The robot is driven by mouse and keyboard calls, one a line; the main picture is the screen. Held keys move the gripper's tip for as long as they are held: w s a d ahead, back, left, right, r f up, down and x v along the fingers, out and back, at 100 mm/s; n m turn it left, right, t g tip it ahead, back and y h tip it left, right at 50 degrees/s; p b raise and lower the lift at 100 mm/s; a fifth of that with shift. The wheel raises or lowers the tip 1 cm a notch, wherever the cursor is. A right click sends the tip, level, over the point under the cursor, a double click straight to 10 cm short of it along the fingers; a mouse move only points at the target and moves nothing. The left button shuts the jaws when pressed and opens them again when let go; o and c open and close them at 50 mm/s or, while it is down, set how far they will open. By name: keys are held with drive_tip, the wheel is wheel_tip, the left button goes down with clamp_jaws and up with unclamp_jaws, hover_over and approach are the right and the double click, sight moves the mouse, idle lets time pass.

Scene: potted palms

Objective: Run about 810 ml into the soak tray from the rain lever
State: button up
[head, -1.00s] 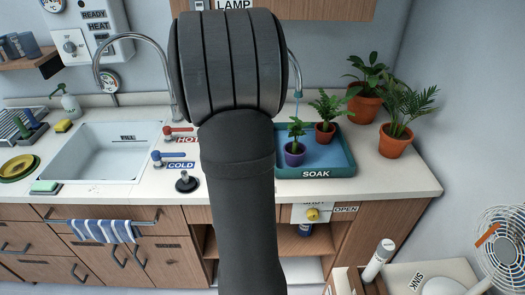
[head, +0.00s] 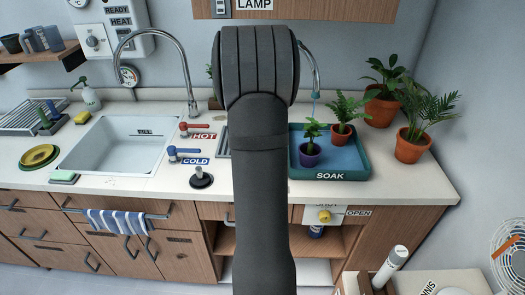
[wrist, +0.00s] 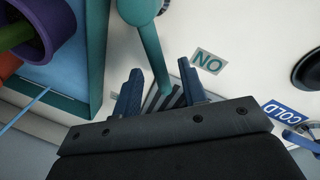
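The teal soak tray (head: 362,176) stands on the counter with blue water and two small potted plants in it. Its corner shows at the left of the wrist view (wrist: 86,75). A spout with a teal tip (head: 316,93) hangs over it, and a thin pale stream (wrist: 22,110) runs down in the wrist view. A teal lever (wrist: 149,45) reaches down between the fingers of my gripper (wrist: 160,92). My gripper is open, with gaps visible beside the lever; contact cannot be told. In the head view my arm hides the gripper and lever.
The cold lever (head: 183,151), hot lever (head: 195,127) and a black plug (head: 201,177) are left of my arm. Larger potted palms (head: 413,146) stand right of the tray.

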clamp_jaws()
drive_tip(key=shift+w, duration=0.1)
drive_tip(key=d+m, duration=0.1)
drive_tip(key=m, duration=0.1)
drive_tip(key=w+d+m, duration=0.1)
drive_tip(key=m, duration=0.1)
drive_tip(key=shift+g, duration=0.4)
drive_tip(key=shift+w+d+m+g, duration=0.15)
drive_tip(key=shift+d+m, duration=0.35)
drive_tip(key=shift+m, duration=0.3)
drive_tip(key=shift+w+d+m+g, duration=0.15)
drive_tip(key=shift+d+m, duration=0.35)
drive_tip(key=shift+m, duration=0.3)
drive_tip(key=shift+s, duration=0.1)
unclamp_jaws()
